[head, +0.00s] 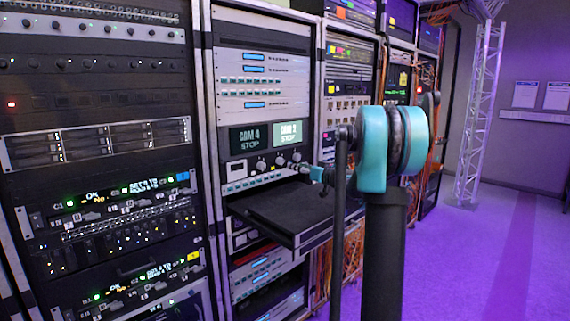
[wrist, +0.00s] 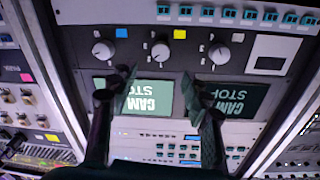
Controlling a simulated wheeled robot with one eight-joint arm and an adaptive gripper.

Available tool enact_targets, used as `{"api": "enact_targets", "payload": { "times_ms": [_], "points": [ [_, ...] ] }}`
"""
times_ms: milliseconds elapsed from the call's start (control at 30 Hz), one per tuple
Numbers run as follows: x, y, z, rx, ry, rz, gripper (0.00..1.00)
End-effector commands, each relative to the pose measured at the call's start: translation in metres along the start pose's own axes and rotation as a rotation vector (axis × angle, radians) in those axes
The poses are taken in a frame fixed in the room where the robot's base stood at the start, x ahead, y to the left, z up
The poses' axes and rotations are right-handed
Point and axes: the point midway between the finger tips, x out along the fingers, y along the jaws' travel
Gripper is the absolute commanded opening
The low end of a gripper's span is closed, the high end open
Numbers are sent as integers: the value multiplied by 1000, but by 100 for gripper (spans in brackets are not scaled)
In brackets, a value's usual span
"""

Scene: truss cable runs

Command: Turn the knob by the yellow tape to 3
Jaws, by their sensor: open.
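The wrist view is upside down and shows three round knobs with white pointers on a grey panel. The middle knob (wrist: 161,51) has a yellow tape square (wrist: 180,33) just beside it. A left knob (wrist: 103,49) has blue tape (wrist: 121,32) beside it, and a right knob (wrist: 219,53) has none close by. My gripper (wrist: 158,82) is open and empty. Its fingers are spread on either side of the middle knob's column, apart from the knob in the picture. Scale numbers are too small to read. In the head view my gripper (head: 318,174) is near the panel's right end.
Two screens sit by the knobs, a lit one (head: 289,133) and a dark one (head: 249,138). A black pull-out shelf (head: 285,213) juts out below the panel. Racks with orange cables stand to the right. The purple floor (head: 490,255) is clear.

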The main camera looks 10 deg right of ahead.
Motion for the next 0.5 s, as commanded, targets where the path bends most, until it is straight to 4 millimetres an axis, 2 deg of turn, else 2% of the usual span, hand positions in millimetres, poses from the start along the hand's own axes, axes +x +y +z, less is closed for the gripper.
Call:
{"api": "enact_targets", "payload": {
  "times_ms": [33,300,500],
  "points": [
    [12,-1,0,0,-1,-2,48],
    [61,-1,0,0,-1,-2,48],
    [83,0,0,0,0,-1,48]
  ]
}}
